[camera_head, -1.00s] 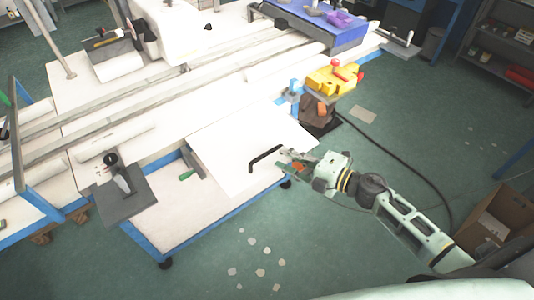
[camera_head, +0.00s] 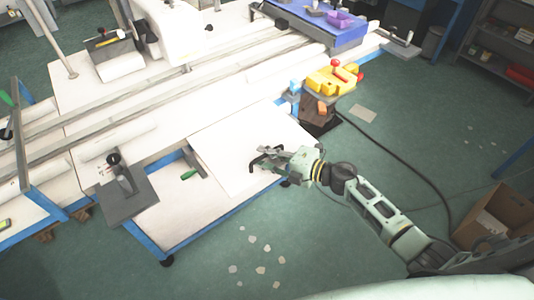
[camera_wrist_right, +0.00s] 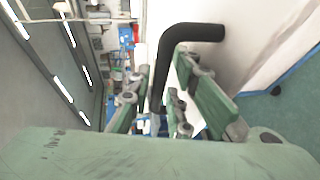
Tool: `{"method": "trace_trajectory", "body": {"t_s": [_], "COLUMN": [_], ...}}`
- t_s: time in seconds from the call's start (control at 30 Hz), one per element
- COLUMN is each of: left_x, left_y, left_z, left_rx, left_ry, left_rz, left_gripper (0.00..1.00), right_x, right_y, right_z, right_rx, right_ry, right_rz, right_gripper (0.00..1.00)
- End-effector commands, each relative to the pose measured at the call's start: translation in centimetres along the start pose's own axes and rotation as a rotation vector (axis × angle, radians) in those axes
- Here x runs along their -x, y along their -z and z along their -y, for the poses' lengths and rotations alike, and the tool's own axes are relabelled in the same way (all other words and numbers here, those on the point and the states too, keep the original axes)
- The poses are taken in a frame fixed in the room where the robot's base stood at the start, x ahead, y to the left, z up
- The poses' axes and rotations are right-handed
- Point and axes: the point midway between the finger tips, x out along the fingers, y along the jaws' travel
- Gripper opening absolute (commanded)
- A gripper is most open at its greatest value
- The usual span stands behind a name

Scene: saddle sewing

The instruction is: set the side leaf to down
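The side leaf (camera_head: 224,152) is a white panel at the front edge of the sewing table, standing out roughly level with the tabletop. A black bar handle (camera_head: 257,164) is on its face near the outer edge. My right gripper (camera_head: 279,159) is at this handle and covers part of it. In the right wrist view the handle (camera_wrist_right: 187,35) runs between the two green fingers (camera_wrist_right: 158,100), which stand apart with some gap visible; firm contact cannot be seen. My left gripper is not in view.
A yellow device with red knobs (camera_head: 333,78) sits on a brown stand right of the leaf. A black cable runs along the floor. An open cardboard box (camera_head: 487,217) is at the right. Floor in front of the table is free apart from pale scraps (camera_head: 262,270).

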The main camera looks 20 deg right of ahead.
Motion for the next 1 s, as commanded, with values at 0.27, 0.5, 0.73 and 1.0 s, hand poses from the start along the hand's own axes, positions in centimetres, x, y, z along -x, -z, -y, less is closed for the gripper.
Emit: {"method": "trace_trajectory", "body": {"t_s": [0.27, 0.5, 0.73, 1.0], "left_x": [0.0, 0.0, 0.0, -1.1], "left_y": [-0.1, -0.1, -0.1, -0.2], "left_z": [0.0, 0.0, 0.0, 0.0], "left_rx": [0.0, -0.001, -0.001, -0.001], "left_ry": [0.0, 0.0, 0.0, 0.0], "left_rz": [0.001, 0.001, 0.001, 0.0], "left_gripper": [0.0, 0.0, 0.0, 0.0], "right_x": [0.0, 0.1, 0.1, 0.0], "right_y": [0.0, 0.0, 0.0, 0.0], "right_z": [0.0, 0.0, 0.0, 0.7], "right_rx": [0.0, -0.001, -0.003, -0.001], "right_ry": [0.0, 0.0, -0.001, -0.013], "right_rz": [0.0, 0.0, 0.0, 0.0], "right_gripper": [0.03, 0.0, 0.0, 0.0]}}
